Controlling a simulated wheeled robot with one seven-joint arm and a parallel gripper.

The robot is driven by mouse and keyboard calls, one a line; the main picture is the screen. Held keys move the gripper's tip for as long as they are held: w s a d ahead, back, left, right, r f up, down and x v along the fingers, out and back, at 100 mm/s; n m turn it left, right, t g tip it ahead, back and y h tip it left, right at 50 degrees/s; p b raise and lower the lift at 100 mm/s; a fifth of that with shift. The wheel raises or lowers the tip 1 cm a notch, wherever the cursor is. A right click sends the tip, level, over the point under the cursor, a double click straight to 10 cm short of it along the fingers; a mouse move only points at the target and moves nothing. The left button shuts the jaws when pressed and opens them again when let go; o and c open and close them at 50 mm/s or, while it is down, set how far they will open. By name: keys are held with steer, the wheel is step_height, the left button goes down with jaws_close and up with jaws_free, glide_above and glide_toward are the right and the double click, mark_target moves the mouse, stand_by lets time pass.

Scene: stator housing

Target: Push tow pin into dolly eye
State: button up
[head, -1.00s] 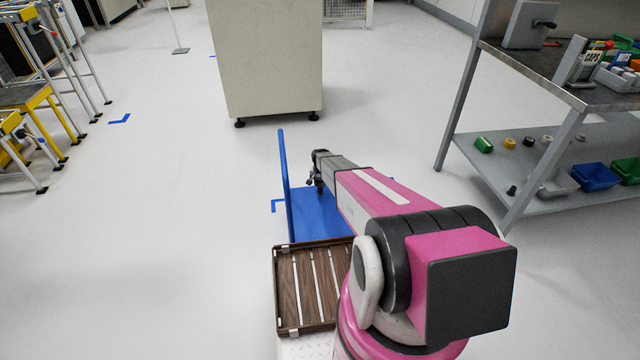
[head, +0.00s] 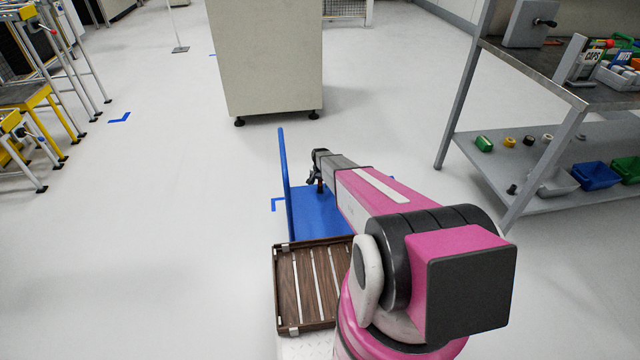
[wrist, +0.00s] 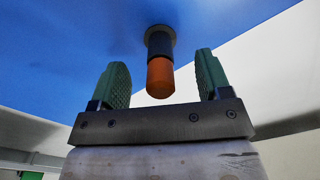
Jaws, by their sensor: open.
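The blue dolly (head: 318,222) stands on the floor with its upright handle (head: 285,180) on the left. In the wrist view, its blue surface (wrist: 75,45) fills the top. The tow pin (wrist: 160,78) has an orange end and a dark shank. Its dark end meets a round grey ring, the dolly eye (wrist: 161,31), on the blue surface; how deep it sits is hidden. My gripper (wrist: 162,66) is open, its green pads on either side of the pin with gaps, not touching it. In the head view, my gripper (head: 317,181) is small, over the dolly.
A slatted brown tray (head: 284,290) lies in front of the dolly, beside my arm. A beige cabinet (head: 265,60) stands behind the dolly. A metal workbench (head: 540,70) with bins on its lower shelf is at the right.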

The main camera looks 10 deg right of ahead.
steer(key=shift+r, duration=2.3)
stand_by(0.4)
step_height(320, 180, up, 11)
stand_by(0.5)
steer(key=shift+f, duration=0.1)
